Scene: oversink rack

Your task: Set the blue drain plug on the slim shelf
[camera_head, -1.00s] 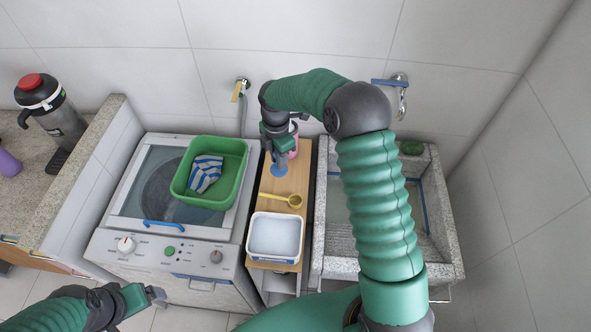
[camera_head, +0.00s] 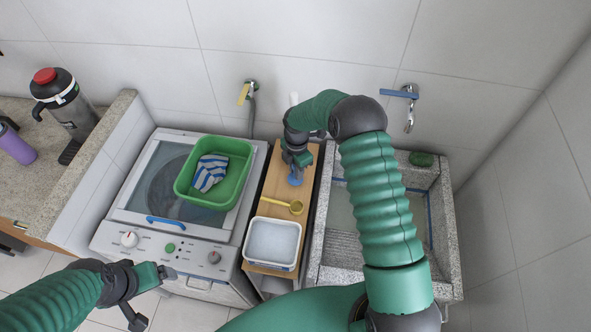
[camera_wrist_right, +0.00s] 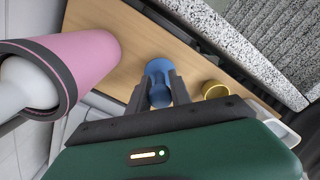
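The blue drain plug (camera_head: 295,180) is at my right gripper (camera_head: 296,170), above the wooden top of the slim shelf (camera_head: 276,188). In the wrist view, the plug (camera_wrist_right: 158,68) has its knob between the two dark fingers of the right gripper (camera_wrist_right: 158,84), which is shut on it. Its round disc faces the wood; I cannot tell whether it touches. My left gripper (camera_head: 166,272) is low at the left, in front of the washing machine, away from the plug. Whether its fingers are open is unclear.
A yellow scoop (camera_head: 296,207) and a white tub (camera_head: 272,243) sit on the shelf's nearer part. A pink container (camera_wrist_right: 82,65) stands close to the right gripper. The washing machine with a green basin (camera_head: 238,182) is left; the stone sink (camera_head: 445,235) is right.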

